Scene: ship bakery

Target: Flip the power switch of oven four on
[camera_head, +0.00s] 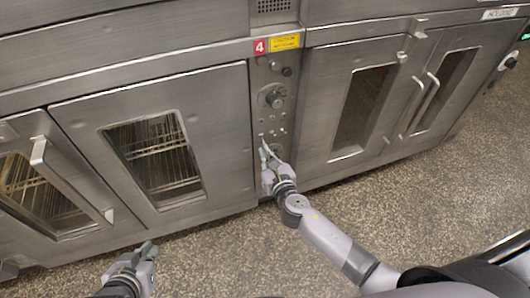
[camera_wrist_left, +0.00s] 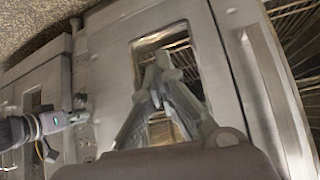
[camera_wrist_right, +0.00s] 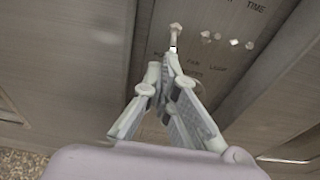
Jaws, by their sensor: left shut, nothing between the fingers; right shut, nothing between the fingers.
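Oven four's narrow control panel (camera_head: 270,110) stands between two oven doors, under a red "4" label (camera_head: 259,47). In the right wrist view, a row of small pale switches crosses the panel. The leftmost switch (camera_wrist_right: 176,30) sits above partly covered lettering that starts "PO"; its position is hard to read. My right gripper (camera_head: 265,148) is shut and empty, its fingertips (camera_wrist_right: 164,65) at the panel just below that switch; I cannot tell if they touch. My left gripper (camera_head: 149,249) is shut and empty, low over the floor, away from the panel; its fingertips (camera_wrist_left: 157,74) point towards an oven door.
A large round knob (camera_head: 273,97) sits higher on the panel. A glazed door with a protruding handle (camera_head: 75,180) is at left. Speckled floor (camera_head: 210,255) is clear.

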